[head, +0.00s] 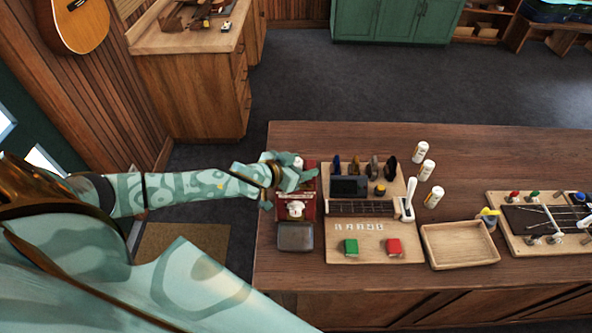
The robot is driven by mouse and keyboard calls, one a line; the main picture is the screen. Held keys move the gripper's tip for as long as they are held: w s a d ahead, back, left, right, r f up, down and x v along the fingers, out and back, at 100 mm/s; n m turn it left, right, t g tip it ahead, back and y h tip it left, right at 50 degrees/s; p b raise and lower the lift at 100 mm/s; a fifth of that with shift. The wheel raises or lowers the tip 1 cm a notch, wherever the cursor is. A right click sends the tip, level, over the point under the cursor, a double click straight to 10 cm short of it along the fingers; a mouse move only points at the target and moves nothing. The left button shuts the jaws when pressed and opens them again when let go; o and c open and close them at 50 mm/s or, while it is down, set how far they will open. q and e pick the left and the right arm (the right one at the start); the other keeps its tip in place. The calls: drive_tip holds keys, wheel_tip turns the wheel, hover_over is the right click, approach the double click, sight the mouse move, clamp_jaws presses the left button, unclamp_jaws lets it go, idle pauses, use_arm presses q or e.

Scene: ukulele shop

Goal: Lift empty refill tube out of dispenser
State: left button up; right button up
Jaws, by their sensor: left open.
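A dark red dispenser (309,207) stands near the left end of the wooden table, with a white part (296,209) low on its front. A small white piece (298,162) shows at its top, beside my gripper; it may be the refill tube, but I cannot tell. My left gripper (289,180), green with bronze parts, reaches in from the left and is open at the dispenser's upper part. It hides much of the dispenser. I cannot tell whether its fingers touch anything. My right gripper is out of view.
Several white bottle-like tubes (426,170) stand right of a wooden board (373,246) with red and green blocks. A grey tray (295,237) lies in front of the dispenser. An empty wooden tray (460,246) and a ukulele work board (500,240) are farther right. The table's back right is clear.

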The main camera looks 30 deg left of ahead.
use_arm(q)
drive_tip(key=c, duration=1.1)
